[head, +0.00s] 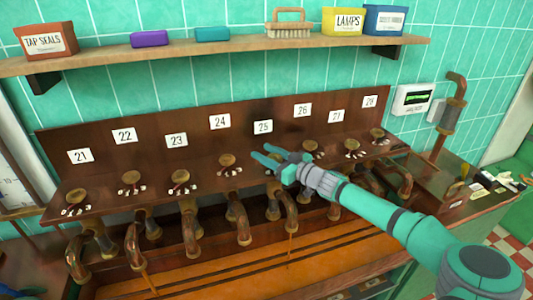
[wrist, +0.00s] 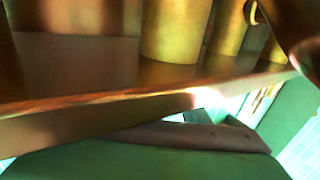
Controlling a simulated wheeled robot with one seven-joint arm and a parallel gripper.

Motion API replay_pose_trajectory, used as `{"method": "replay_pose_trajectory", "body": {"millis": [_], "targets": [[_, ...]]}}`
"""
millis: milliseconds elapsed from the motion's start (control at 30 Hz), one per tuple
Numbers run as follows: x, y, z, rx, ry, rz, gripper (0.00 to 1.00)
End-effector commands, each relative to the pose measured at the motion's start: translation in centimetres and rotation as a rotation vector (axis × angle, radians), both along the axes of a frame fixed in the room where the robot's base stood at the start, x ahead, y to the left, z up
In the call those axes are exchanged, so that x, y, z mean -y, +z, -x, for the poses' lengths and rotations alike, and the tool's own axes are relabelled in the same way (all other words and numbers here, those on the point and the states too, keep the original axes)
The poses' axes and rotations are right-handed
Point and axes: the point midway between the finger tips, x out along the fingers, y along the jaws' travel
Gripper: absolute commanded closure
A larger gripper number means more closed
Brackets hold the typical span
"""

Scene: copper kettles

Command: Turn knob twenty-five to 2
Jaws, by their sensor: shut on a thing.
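The number plate "25" (head: 263,127) is on the upright wooden back panel, at mid-row. My gripper (head: 263,153) is just below it, where the row of knobs runs, and covers the place of knob twenty-five. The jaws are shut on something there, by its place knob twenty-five. The knob and its pointing are hidden behind the fingers. The neighbouring brass knobs twenty-four (head: 229,161) and twenty-six (head: 310,147) stand clear to the left and right. Small white marks lie around the knobs, too small to read. The wrist view shows no fingertips or knob.
Curved copper spouts (head: 240,222) hang below the knob ledge. A wooden shelf (head: 215,55) with boxes, a brush and soap-like blocks runs above. Blurred brass cylinders (wrist: 177,32) fill the wrist view's top.

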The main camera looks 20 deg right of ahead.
Motion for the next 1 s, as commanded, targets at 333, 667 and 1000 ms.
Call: {"method": "replay_pose_trajectory", "body": {"millis": [333,667,1000], "targets": [[-0.28,-0.08,0.26,0.0,0.135,0.001,0.81],[-0.58,-0.06,0.39,0.0,0.182,0.0,0.81],[-0.55,-0.08,0.44,0.0,0.183,0.0,0.54]]}}
